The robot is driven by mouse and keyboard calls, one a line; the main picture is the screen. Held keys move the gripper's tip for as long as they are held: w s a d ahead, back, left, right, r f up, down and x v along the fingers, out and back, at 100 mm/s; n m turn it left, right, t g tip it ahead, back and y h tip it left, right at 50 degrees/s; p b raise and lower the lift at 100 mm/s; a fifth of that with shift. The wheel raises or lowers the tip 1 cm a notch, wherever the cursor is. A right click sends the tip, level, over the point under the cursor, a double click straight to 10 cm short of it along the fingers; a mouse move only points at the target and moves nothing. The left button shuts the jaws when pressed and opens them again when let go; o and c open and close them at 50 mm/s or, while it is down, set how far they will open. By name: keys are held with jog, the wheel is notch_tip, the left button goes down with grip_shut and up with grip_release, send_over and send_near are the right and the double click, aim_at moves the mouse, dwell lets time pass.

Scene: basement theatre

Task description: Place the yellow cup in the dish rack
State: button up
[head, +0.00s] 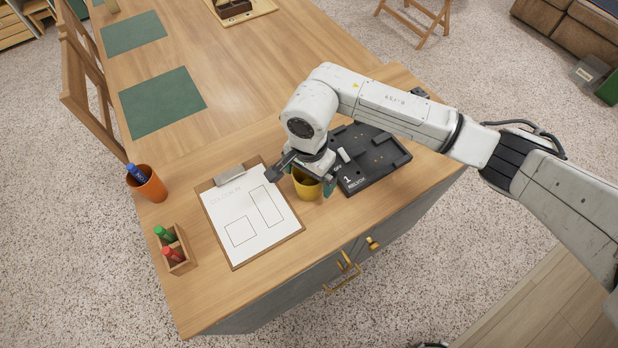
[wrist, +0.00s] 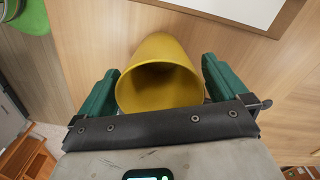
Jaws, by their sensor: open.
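The yellow cup (head: 306,188) stands on the wooden counter between the clipboard and a dark tray, partly hidden by my gripper. In the wrist view the cup (wrist: 160,52) shows its open mouth toward the camera. My gripper (head: 302,184) is lowered over the cup and open. Its two green fingers (wrist: 160,84) stand on either side of the cup, close to its wall; I cannot tell whether they touch it. I cannot make out a dish rack in either view.
The dark tray (head: 398,165) lies right of the cup, partly under my arm. A clipboard (head: 262,252) lies just left. An orange cup with a blue marker (head: 150,184) and a wooden marker holder (head: 183,264) stand farther left. Green mats (head: 160,102) lie beyond.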

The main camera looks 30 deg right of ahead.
jog(key=shift+f, duration=0.3)
jog(key=shift+c, duration=0.3)
jog(key=c, duration=0.9)
jog(key=shift+r, duration=0.1)
jog(key=shift+c, duration=0.2)
